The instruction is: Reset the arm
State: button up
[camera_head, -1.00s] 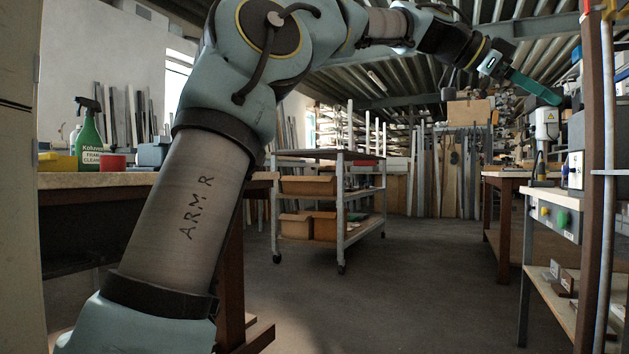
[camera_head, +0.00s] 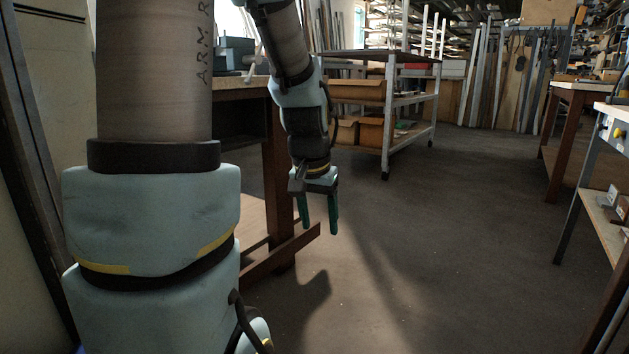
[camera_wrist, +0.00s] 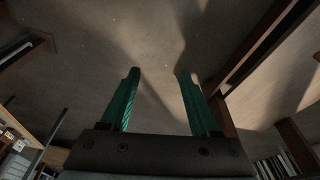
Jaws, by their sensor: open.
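My gripper (camera_head: 318,214) hangs below my forearm and points down at the floor in the head view. Its two green fingers are apart, with nothing between them. In the wrist view, my gripper (camera_wrist: 157,85) shows both green fingers spread over bare grey floor. It is just right of the leg and foot of the left workbench (camera_head: 262,85). My upper arm, marked ARM R, stands close to the camera at the left.
A grey trolley (camera_head: 390,120) with brown bins stands behind and right of my gripper. A bench (camera_head: 590,87) and a shelf unit with a control box (camera_head: 612,133) stand at the right. The floor (camera_head: 440,230) between is clear.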

jog(key=s+a+f+n, duration=0.4)
jog(key=s+a, duration=0.4)
jog(key=w+d+p+v, duration=0.1)
jog(key=w+p+v, duration=0.1)
jog(key=p+v, duration=1)
jog(key=w+d+r+p+v, duration=0.1)
jog(key=w+p+v, duration=0.2)
jog(key=p+v, duration=0.9)
jog(key=w+d+r+p+v, duration=0.1)
jog(key=w+p+v, duration=0.1)
jog(key=p+v, duration=1.1)
jog(key=shift+w+d+m+g+y+p, duration=0.3)
jog(key=shift+w+g+y+p, duration=0.1)
jog(key=shift+w+p, duration=0.35)
